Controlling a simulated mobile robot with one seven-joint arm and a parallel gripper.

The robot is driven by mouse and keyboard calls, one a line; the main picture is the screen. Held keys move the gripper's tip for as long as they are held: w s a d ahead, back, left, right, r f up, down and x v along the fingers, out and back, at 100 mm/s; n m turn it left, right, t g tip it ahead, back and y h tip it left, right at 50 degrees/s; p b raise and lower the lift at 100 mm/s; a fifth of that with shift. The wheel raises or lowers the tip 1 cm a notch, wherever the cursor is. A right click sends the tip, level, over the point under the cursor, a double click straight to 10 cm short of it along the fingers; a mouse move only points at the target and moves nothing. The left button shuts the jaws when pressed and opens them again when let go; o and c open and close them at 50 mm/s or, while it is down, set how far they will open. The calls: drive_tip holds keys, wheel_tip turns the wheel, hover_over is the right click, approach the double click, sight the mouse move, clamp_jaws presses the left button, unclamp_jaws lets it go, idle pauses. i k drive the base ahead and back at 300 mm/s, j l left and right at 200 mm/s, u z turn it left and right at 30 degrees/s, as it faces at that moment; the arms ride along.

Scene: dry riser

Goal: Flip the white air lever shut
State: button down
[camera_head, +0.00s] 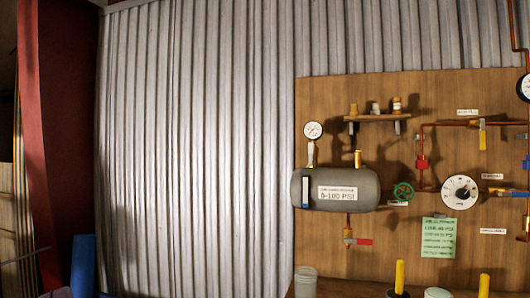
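I cannot make out a white lever in the head view. The wooden panel (270,0) is not needed to see the levers that do show: a yellow lever (482,138) hangs down from the upper copper pipe, and a red lever (363,241) sticks out to the right below the grey tank (370,188). Part of a blue lever (526,162) shows at the right edge, where the picture cuts off the pipework. My gripper is not in view.
A round gauge (313,130) stands above the tank, and a white dial (460,194) and green handwheel (403,191) sit to its right. A small shelf (375,117) is above. A jar (305,284) and yellow upright things (399,277) stand below. Corrugated metal wall fills the left.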

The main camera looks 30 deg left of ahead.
sight(310, 145)
drive_tip(key=i+l+u, duration=0.2)
drive_tip(key=u, duration=0.3)
drive_tip(key=i+l+u, duration=0.1)
drive_tip(key=l+u, duration=0.35)
drive_tip(key=i+l+u, duration=0.4)
drive_tip(key=l+u, duration=0.15)
drive_tip(key=l, duration=0.15)
